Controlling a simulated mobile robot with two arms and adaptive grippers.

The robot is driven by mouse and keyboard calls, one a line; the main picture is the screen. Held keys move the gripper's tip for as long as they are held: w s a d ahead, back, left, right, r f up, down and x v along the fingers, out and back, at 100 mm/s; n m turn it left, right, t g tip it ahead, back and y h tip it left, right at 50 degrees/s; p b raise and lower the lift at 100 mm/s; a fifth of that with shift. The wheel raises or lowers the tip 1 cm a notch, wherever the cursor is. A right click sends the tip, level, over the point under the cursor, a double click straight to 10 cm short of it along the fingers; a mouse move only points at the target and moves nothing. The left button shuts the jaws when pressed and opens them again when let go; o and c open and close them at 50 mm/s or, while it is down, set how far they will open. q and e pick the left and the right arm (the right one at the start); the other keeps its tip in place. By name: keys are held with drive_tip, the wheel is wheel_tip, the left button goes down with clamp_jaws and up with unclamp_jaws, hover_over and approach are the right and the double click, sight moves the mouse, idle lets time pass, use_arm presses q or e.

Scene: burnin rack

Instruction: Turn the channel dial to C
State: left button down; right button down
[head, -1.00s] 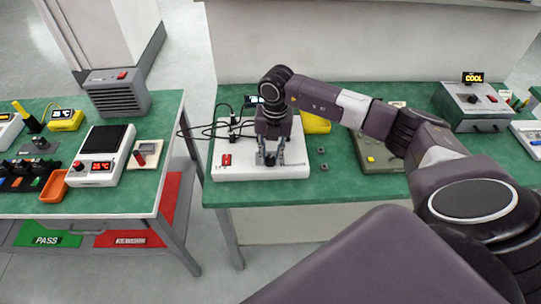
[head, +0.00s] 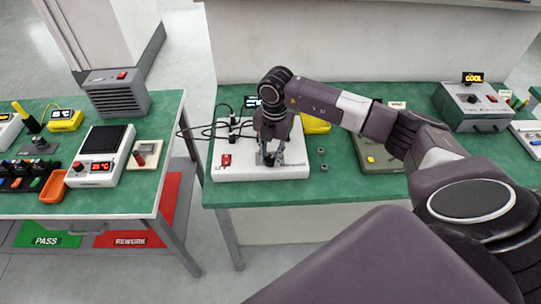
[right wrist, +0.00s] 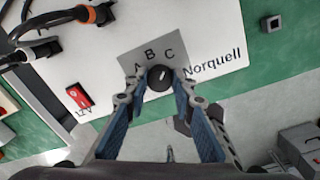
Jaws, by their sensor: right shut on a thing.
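The channel dial (right wrist: 160,77) is a small black round knob on a grey plate (right wrist: 128,62) lettered A, B and C. A pale mark on the knob seems to point up and right, towards the C side, but it is too small to be sure. My right gripper (right wrist: 159,84) is shut on the dial, one finger on each side. My left gripper is not in view.
A red switch (right wrist: 79,96) is left of the dial, and black cables with orange parts (right wrist: 84,14) plug in beyond it. Small grey nuts (head: 322,167) lie right of the unit. A yellow box (head: 316,124) stands behind.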

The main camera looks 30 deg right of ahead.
sight(273, 159)
drive_tip(key=c, duration=1.6)
unclamp_jaws()
drive_tip(key=shift+r, duration=0.1)
drive_tip(key=r, duration=1.2)
drive_tip(key=shift+s+d, duration=0.2)
drive_tip(key=shift+s, duration=0.05)
drive_tip(key=shift+f, duration=0.1)
